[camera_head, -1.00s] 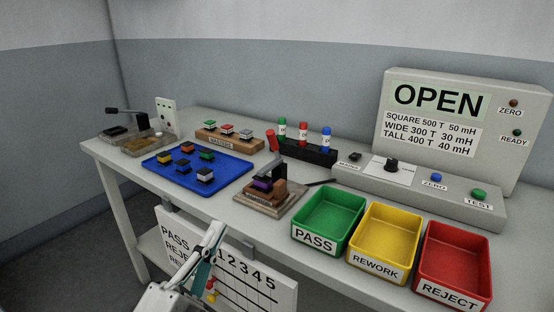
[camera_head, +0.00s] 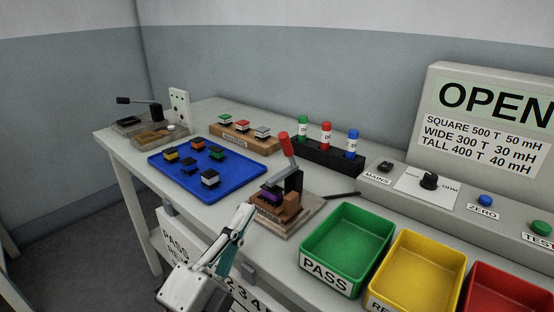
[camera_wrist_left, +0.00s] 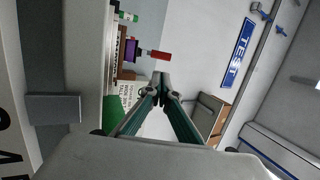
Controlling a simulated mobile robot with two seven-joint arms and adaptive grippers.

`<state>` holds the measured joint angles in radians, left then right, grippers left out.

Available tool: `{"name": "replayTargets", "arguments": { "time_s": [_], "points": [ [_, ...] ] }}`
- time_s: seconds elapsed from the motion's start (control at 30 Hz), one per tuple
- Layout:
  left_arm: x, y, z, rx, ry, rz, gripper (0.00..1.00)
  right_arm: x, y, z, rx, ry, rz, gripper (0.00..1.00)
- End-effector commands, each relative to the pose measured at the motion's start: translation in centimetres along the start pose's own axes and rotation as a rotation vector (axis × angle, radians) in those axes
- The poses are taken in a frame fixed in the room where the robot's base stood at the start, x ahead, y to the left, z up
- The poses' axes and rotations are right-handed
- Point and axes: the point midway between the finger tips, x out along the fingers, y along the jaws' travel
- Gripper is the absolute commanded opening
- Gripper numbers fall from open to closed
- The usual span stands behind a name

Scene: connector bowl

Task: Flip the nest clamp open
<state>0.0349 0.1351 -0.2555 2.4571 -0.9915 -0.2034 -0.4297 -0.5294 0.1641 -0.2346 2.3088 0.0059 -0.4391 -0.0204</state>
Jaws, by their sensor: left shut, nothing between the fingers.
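My left gripper (camera_head: 246,212) is shut and empty, in front of and left of the nest, apart from the handle. My right gripper is not in view.
A blue tray (camera_head: 238,177) with several connectors lies left of the nest. Green (camera_head: 345,243), yellow (camera_head: 416,270) and red (camera_head: 508,292) bins stand to the right. A black rack (camera_head: 326,151) with coloured cylinders is behind. A control panel (camera_head: 462,200) is at the right.

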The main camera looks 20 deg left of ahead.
Motion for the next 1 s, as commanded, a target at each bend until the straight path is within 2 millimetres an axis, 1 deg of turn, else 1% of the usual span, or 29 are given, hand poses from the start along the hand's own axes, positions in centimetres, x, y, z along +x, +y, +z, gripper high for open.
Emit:
{"name": "replayTargets", "arguments": {
  "time_s": [0.03,0.17,0.53,0.6,0.8,1.0],
  "points": [
    [0.7,-0.5,-0.1,0.001,0.003,-0.009,0.0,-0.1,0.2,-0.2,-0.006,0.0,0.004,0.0],
    [2.8,-0.9,-0.1,0.005,0.004,-0.014,0.0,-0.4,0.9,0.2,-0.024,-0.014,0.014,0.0],
    [9.5,-0.6,-0.1,0.003,0.002,-0.009,0.0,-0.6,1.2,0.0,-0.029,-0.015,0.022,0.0],
    [10.6,-0.5,0.0,0.004,0.002,-0.007,0.0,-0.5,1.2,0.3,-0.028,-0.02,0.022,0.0],
    [12.7,-0.2,0.0,0.002,0.001,-0.002,0.0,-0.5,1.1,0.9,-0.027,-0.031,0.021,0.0],
    [13.4,-0.1,0.0,0.001,0.0,0.0,0.0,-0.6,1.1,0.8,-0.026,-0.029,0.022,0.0]
  ]
}}
